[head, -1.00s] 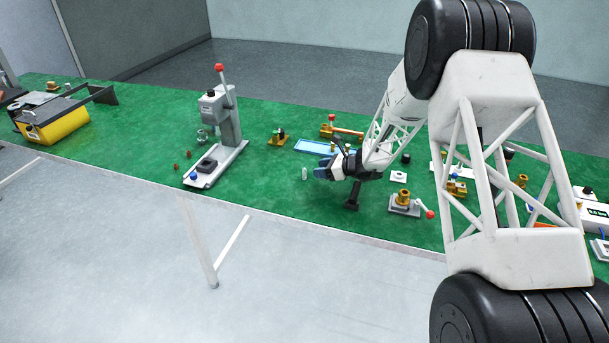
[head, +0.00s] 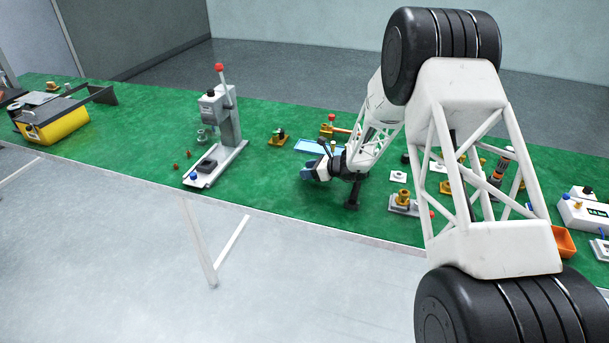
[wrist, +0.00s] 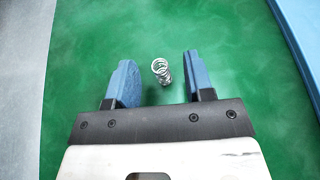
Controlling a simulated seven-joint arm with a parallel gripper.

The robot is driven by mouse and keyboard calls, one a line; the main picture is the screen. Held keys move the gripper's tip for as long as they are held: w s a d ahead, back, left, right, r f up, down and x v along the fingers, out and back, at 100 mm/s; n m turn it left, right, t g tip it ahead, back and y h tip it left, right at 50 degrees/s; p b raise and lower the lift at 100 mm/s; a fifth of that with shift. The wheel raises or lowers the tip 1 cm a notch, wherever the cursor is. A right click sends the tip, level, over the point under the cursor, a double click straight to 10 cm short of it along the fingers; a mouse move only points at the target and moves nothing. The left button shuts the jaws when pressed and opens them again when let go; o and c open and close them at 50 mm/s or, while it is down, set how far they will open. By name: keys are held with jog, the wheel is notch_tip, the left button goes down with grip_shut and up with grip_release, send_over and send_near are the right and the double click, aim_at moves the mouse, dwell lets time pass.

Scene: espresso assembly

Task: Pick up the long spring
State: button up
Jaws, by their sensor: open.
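The long spring (wrist: 161,71) is a silver coil standing on the green table, seen from above in the wrist view. My gripper (wrist: 158,80) is open, with one blue finger on each side of the spring. The spring is nearer the right finger, and a gap shows on both sides. In the head view my gripper (head: 312,172) is low over the table, and the spring is hidden there.
A blue tray (wrist: 299,38) lies at the right in the wrist view and behind my gripper in the head view. A grey lever press (head: 222,140) stands to the left. A brass part on a grey base (head: 403,200) sits to the right.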

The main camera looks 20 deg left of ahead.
jog(key=shift+a+f, duration=0.15)
jog(key=shift+a, duration=0.3)
grip_shut()
dwell(0.3)
